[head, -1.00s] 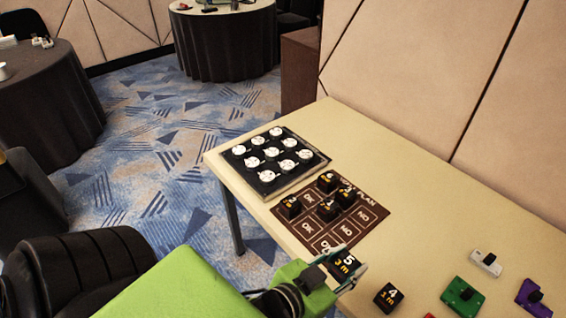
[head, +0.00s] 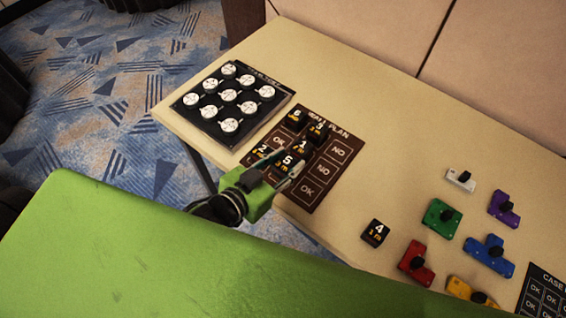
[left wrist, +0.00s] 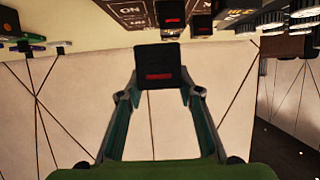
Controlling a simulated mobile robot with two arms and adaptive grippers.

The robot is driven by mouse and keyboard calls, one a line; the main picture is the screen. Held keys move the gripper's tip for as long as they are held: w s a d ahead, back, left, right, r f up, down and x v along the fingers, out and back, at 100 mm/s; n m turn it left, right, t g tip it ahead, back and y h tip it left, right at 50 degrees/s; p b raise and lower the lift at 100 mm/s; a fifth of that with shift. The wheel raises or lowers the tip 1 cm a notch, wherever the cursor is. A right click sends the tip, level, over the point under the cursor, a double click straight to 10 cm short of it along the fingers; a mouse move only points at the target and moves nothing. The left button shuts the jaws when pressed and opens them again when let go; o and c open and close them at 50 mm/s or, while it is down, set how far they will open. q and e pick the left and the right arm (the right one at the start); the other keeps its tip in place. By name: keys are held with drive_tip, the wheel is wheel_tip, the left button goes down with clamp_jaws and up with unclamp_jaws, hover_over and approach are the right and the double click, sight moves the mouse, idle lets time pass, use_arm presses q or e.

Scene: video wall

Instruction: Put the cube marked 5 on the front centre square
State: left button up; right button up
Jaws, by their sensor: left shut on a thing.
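My left gripper (head: 280,177) is shut on the black cube marked 5 (head: 287,160). In the head view the cube appears over the front centre square of the brown plan mat (head: 312,197), between the cube marked 2 (head: 262,152) and a front square reading OK. I cannot tell whether it touches the mat; the cube and gripper hide the square. In the left wrist view the dark cube (left wrist: 161,62) with a red mark sits between the fingertips (left wrist: 160,95). My right gripper is not in view.
The cube marked 1 (head: 302,147) stands just behind; the cube marked 6 (head: 296,119) and another stand in the back row. A black tray of white discs (head: 214,135) lies left. The cube marked 4 (head: 375,233) and coloured pieces (head: 441,217) lie right.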

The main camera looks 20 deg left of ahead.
sight(284, 160)
use_arm(q)
drive_tip(key=w+f, duration=0.2)
drive_tip(key=f, duration=0.1)
drive_tip(key=w+a+f, duration=0.1)
drive_tip(key=shift+a+f, duration=0.1)
drive_tip(key=shift+f, duration=0.05)
drive_tip(key=shift+w+a+f, duration=0.15)
drive_tip(key=shift+w+f, duration=0.1)
drive_tip(key=shift+f, duration=0.2)
wheel_tip(284, 160, down, 3)
drive_tip(key=shift+w+f, duration=0.1)
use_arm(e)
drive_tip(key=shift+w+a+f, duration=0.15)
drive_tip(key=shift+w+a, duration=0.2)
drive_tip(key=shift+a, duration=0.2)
use_arm(q)
drive_tip(key=shift+f, duration=0.1)
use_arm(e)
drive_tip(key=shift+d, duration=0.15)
use_arm(q)
drive_tip(key=o, duration=1.1)
drive_tip(key=shift+o, duration=0.2)
